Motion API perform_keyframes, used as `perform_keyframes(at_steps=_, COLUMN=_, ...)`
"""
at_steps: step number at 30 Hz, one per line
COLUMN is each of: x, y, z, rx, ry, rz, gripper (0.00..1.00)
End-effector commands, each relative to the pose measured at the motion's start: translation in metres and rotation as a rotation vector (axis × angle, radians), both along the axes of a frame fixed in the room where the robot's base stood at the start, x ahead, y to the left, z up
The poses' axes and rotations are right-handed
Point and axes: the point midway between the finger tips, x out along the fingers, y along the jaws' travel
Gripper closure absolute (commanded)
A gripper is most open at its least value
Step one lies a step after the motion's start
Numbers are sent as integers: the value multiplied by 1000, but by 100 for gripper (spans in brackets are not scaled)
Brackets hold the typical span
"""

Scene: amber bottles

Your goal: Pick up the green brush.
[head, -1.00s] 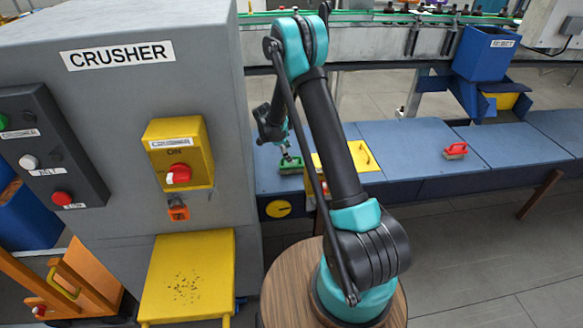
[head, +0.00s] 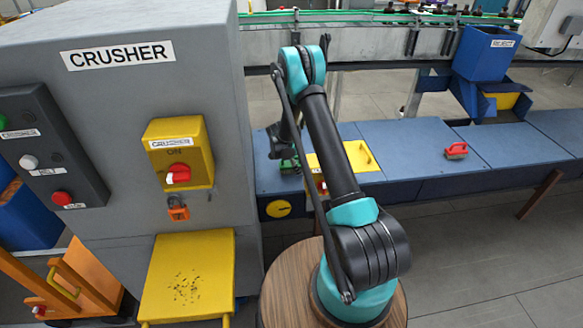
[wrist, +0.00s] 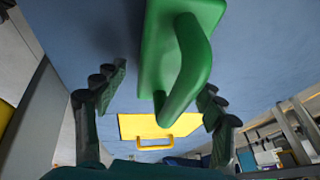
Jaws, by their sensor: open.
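The green brush (wrist: 185,55) lies on the blue bench top, its arched handle facing my wrist camera. My gripper (wrist: 163,88) is open, with one finger on each side of the brush handle and visible space between each finger and the handle. In the head view the brush (head: 289,164) is a small green patch at the left of the bench, largely hidden by my gripper (head: 284,158) just above it. I cannot tell whether the fingertips touch the bench.
The blue bench (head: 412,150) carries a yellow hatch with a handle (head: 364,154) right of the brush and a red brush (head: 457,150) farther right. The grey crusher (head: 120,110) stands close on the left. A blue reject bin (head: 484,53) is at the back right.

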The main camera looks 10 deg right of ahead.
Motion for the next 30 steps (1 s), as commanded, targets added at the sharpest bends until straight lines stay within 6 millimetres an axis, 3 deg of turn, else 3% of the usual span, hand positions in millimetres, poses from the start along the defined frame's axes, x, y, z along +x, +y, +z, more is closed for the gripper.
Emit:
perform_keyframes(at_steps=5, x=0, y=0, z=0, rx=0, ry=0, rz=0, gripper=30)
perform_keyframes(at_steps=20, x=0, y=0, z=0, rx=0, ry=0, rz=0, gripper=90)
perform_keyframes(at_steps=30, x=0, y=0, z=1, rx=0, ry=-1, rz=0, gripper=90)
